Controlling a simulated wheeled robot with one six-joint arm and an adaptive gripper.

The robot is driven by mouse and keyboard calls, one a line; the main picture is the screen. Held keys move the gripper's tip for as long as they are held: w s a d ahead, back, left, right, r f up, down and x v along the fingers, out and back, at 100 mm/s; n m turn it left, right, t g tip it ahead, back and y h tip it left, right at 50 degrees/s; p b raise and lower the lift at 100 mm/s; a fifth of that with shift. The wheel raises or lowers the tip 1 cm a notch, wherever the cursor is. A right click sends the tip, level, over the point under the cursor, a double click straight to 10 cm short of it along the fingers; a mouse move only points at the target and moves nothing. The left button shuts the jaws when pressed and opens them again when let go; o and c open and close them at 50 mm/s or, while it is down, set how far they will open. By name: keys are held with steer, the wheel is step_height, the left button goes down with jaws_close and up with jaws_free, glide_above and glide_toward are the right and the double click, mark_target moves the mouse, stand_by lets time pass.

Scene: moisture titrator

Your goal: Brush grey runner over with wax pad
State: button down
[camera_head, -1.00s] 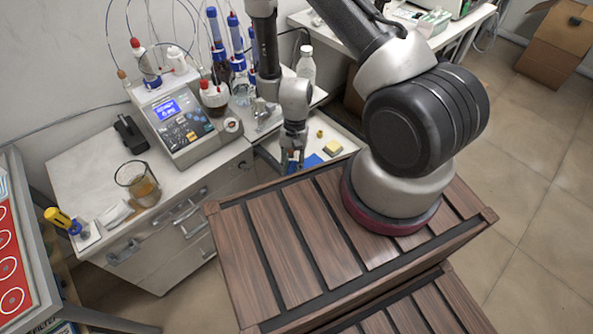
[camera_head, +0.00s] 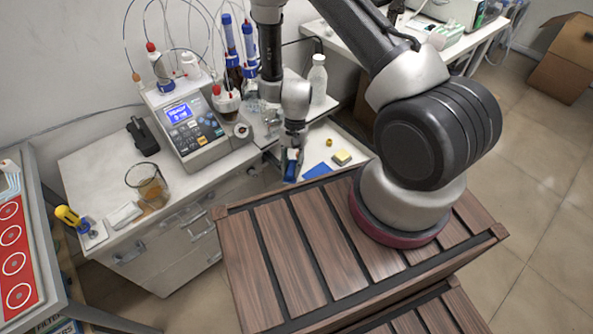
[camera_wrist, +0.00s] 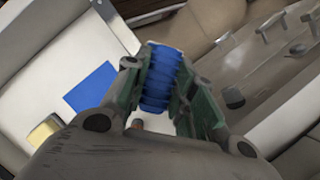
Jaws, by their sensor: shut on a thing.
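My gripper (camera_head: 291,172) is shut on a blue ribbed piece (camera_wrist: 160,78), held between its fingers above the left part of the open white drawer (camera_head: 327,133). I cannot tell for sure that this piece is the wax pad. A flat blue square (camera_head: 317,171) and a yellow block with a grey edge (camera_head: 341,157) lie in the drawer. In the wrist view the blue square (camera_wrist: 92,89) and yellow block (camera_wrist: 45,130) lie left of my gripper. A grey strip (camera_wrist: 117,24) runs at the drawer's edge; I cannot tell whether it is the grey runner.
Drawer handles (camera_head: 200,230) stick out of the cabinet front. Open floor (camera_head: 530,160) lies to the right.

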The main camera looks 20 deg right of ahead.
steer(key=shift+w+a, duration=0.2)
steer(key=shift+w, duration=0.4)
steer(key=shift+w+a, duration=0.3)
steer(key=shift+w, duration=0.6)
steer(key=shift+w+a, duration=0.25)
steer(key=shift+w, duration=0.6)
steer(key=shift+w+a, duration=0.3)
steer(key=shift+w, duration=0.6)
steer(key=shift+s+d, duration=0.3)
steer(key=shift+s, duration=0.6)
steer(key=shift+s+d, duration=0.3)
steer(key=shift+s, duration=0.6)
steer(key=shift+s+d, duration=0.3)
steer(key=shift+s, duration=0.6)
steer(key=shift+s+d, duration=0.3)
steer(key=shift+s, duration=0.6)
steer(key=shift+s+d, duration=0.25)
steer(key=shift+s, duration=0.65)
steer(key=shift+s+d, duration=0.3)
steer(key=shift+s, duration=0.6)
